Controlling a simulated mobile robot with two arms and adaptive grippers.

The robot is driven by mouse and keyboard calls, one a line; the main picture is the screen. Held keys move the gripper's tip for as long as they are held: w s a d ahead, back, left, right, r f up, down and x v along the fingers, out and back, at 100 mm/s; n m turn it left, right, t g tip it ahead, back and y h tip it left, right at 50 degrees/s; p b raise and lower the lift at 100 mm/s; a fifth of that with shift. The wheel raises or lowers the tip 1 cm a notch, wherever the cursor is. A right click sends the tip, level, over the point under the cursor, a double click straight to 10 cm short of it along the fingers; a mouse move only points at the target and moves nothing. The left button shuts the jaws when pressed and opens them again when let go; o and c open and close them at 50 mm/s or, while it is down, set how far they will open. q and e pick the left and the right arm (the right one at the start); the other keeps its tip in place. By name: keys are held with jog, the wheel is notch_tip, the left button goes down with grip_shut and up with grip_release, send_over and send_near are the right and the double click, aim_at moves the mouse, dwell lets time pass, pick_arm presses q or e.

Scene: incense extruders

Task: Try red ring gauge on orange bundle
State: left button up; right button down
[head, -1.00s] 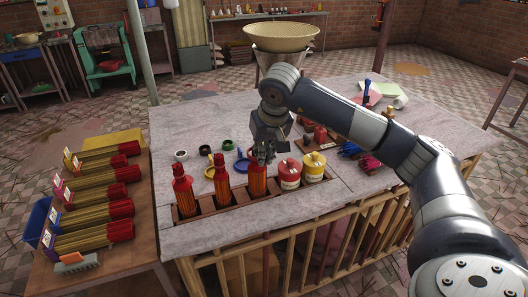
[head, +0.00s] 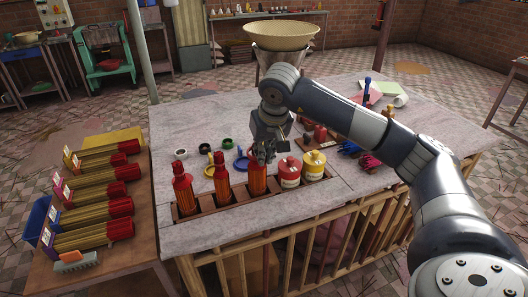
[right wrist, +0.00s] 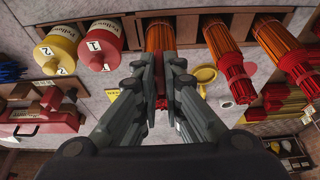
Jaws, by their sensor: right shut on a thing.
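Three bundles of orange-red sticks with red tops stand in a wooden rack (head: 237,206). The third orange bundle (head: 258,181) is at their right in the head view, and shows at top centre in the right wrist view (right wrist: 160,38). My right gripper (head: 265,155) is at its top end, fingers pointing down. It is shut on a small red part, seemingly the red ring gauge (right wrist: 161,103), mostly hidden between the fingers. I cannot tell whether the ring is around the bundle or just above it. My left gripper is not in view.
Red (head: 289,172) and yellow (head: 313,165) lidded jars stand close to the right of the bundle. Yellow (head: 209,171) and blue (head: 241,163) ring gauges lie behind the rack. A side table at left holds several stick bundles (head: 95,208).

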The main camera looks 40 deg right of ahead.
jog(key=shift+f+b, duration=1.25)
jog(key=shift+f, duration=0.55)
jog(key=shift+r, duration=0.15)
jog(key=shift+r+p, duration=4.1)
jog(key=shift+r, duration=1.1)
